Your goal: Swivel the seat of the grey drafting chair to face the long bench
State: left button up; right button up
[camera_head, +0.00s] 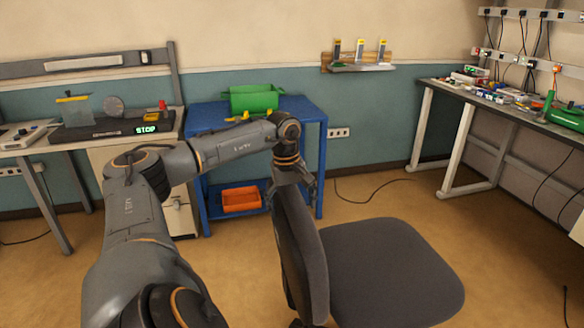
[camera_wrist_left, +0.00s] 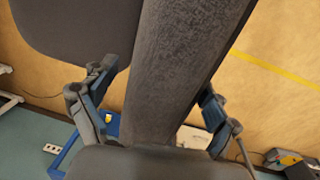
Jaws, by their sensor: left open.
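The grey drafting chair stands in the head view, with its seat (camera_head: 385,268) extending to the right and its upright backrest (camera_head: 296,245) on the left side. The seat's open front points right, toward the side of the bench (camera_head: 520,108) with electronics. My left gripper (camera_head: 294,185) is at the top of the backrest. In the left wrist view, its open fingers (camera_wrist_left: 158,105) are on either side of the backrest's edge (camera_wrist_left: 175,70), which runs between them. Whether they touch it is unclear. The chair's base is mostly hidden. My right gripper is not in view.
Another bench (camera_head: 60,146) is at the left. Cables lie on the floor (camera_head: 375,200), which is otherwise open between chair and right bench.

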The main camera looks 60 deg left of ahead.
pick_arm(q)
jog(key=r, duration=0.7)
jog(key=s+r, duration=0.1)
jog(key=r, duration=0.3)
jog(key=shift+a+r, duration=0.2)
jog(key=shift+r, duration=0.15)
jog(key=shift+s+r, duration=0.1)
